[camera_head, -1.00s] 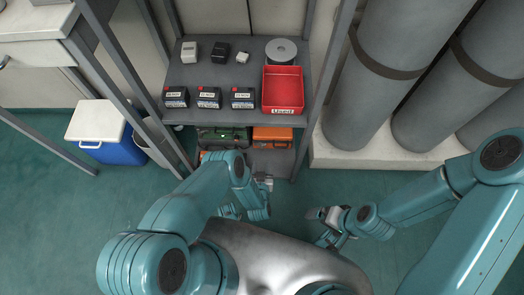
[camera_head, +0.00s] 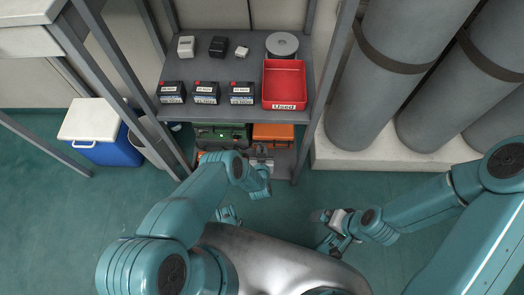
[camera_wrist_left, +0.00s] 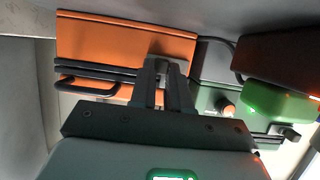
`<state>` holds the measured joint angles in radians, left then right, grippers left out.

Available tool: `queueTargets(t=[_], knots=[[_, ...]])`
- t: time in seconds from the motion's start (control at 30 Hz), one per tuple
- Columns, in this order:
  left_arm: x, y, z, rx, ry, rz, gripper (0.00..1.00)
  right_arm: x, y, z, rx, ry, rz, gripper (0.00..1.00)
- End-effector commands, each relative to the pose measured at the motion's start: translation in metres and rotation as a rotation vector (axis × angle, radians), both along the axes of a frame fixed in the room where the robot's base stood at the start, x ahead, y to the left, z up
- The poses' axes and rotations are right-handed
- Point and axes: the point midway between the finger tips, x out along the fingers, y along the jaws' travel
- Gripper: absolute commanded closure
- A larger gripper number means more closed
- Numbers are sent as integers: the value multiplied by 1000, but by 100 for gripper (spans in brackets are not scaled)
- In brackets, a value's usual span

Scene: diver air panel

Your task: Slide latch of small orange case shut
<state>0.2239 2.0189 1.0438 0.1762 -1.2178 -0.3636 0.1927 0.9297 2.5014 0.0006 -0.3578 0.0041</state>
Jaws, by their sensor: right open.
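The small orange case (camera_head: 273,133) is on the lower shelf, to the right of a green case. In the left wrist view the orange case (camera_wrist_left: 120,42) fills the upper left, with a black handle (camera_wrist_left: 85,88) along its near side. My left gripper (camera_head: 262,158) is right in front of the orange case. In the left wrist view its two fingers (camera_wrist_left: 165,72) overlap the case's near face, slightly apart, with a grey piece at their tips. They hide the latch area, and I cannot tell their grip. My right gripper (camera_head: 328,216) is open and empty over the floor.
The green case (camera_head: 222,135) sits beside the orange one. The upper shelf (camera_head: 225,70) above holds black batteries (camera_head: 207,92), a red bin (camera_head: 284,84) and a grey reel (camera_head: 282,45). Shelf posts (camera_head: 315,100) stand at the sides. Grey cylinders (camera_head: 375,90) stand right; a blue cooler (camera_head: 105,145) left.

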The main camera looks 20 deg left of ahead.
Motion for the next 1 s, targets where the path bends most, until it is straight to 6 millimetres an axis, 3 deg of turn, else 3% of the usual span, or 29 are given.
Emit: queueTargets(t=[0.17,0.4,0.6,0.63,0.7,1.0], knots=[[0,1,0,0,0,0,100,0,0,0,0,0,0,0],[-6,22,0,0,1,2,100,0,0,1,0,1,1,0],[-7,23,-1,1,0,6,100,-1,0,1,0,1,1,0],[-7,24,-1,1,1,7,81,-1,0,1,0,2,2,0],[-7,24,-1,1,1,8,58,-1,0,1,0,2,2,0],[-6,22,0,1,0,3,57,0,0,1,0,1,1,0]])
